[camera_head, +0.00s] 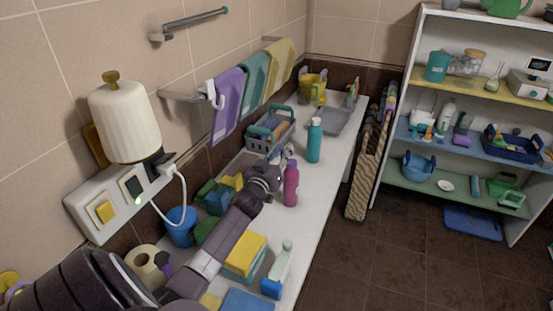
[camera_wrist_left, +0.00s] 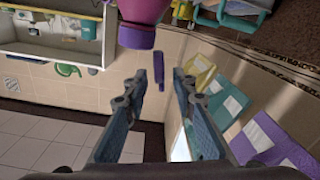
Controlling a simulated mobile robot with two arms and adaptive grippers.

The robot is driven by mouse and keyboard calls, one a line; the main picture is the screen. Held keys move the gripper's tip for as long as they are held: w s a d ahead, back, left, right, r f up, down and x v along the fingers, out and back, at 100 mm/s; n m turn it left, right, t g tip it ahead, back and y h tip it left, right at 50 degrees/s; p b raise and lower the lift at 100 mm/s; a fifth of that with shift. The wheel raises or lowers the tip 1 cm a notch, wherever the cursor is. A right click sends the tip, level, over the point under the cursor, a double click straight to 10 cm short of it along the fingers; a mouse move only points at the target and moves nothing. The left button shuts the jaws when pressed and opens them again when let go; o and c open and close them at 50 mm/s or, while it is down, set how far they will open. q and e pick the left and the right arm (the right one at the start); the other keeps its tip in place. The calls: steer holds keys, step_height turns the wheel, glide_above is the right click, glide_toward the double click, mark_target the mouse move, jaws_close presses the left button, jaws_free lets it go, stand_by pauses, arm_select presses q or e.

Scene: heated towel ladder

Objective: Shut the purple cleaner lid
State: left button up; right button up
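The purple cleaner is a magenta bottle (camera_head: 290,188) with a purple cap, standing on the white counter. In the left wrist view, which is upside down, the bottle (camera_wrist_left: 143,10) and its purple cap (camera_wrist_left: 137,36) are at the top. The purple lid (camera_wrist_left: 159,66) shows as a thin strip standing up beside the cap, so it is open. My left gripper (camera_head: 275,176) is just left of the bottle in the head view. In the wrist view its fingers (camera_wrist_left: 159,76) are apart, with the lid in the gap between their tips; contact is not visible. My right gripper is not in view.
A teal bottle (camera_head: 314,142) stands behind the cleaner. A grey-teal basket (camera_head: 270,132) is behind my gripper. Towels (camera_head: 228,103) hang on the wall. Counter right of the bottle is clear.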

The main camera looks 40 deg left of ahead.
arm_select(q)
steer(key=v, duration=1.1)
steer(key=shift+s, duration=0.25)
steer(key=shift+d, duration=0.1)
